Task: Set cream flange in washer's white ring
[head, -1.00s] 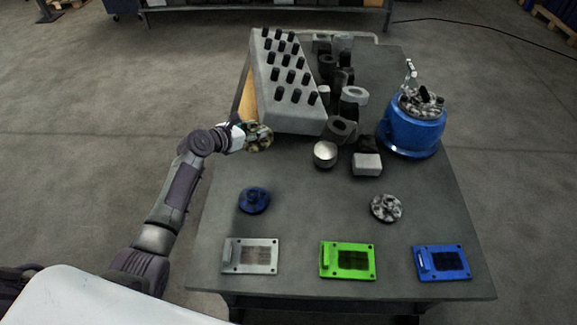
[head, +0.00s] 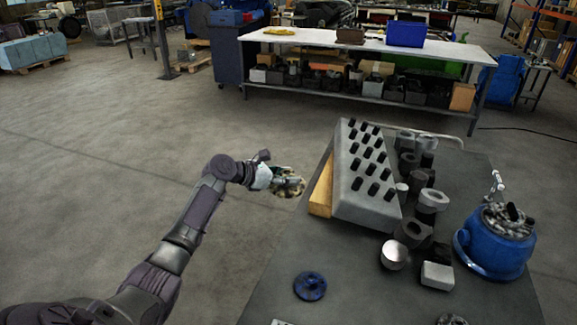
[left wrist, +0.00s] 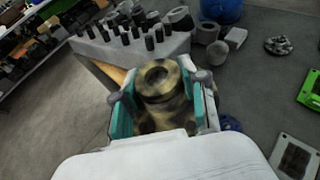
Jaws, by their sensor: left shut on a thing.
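The cream flange (head: 290,187) is a mottled, cream-and-brown round part with a raised hub. My left gripper (head: 274,180) is shut on it and holds it off the left edge of the dark table. In the left wrist view the flange (left wrist: 158,82) sits between the two teal-padded fingers (left wrist: 160,95), its bored hub facing the camera. A round blue tub (head: 492,250) with metal parts in it stands at the table's right; I cannot tell whether it is the washer. I cannot make out a white ring. My right gripper is not in view.
A grey block with several black pegs (head: 362,205) stands at the table's left edge, right of the flange. A blue flange (head: 310,286) lies on the table (head: 340,270). Open floor is at left; a long white-topped bench (head: 350,46) stands behind.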

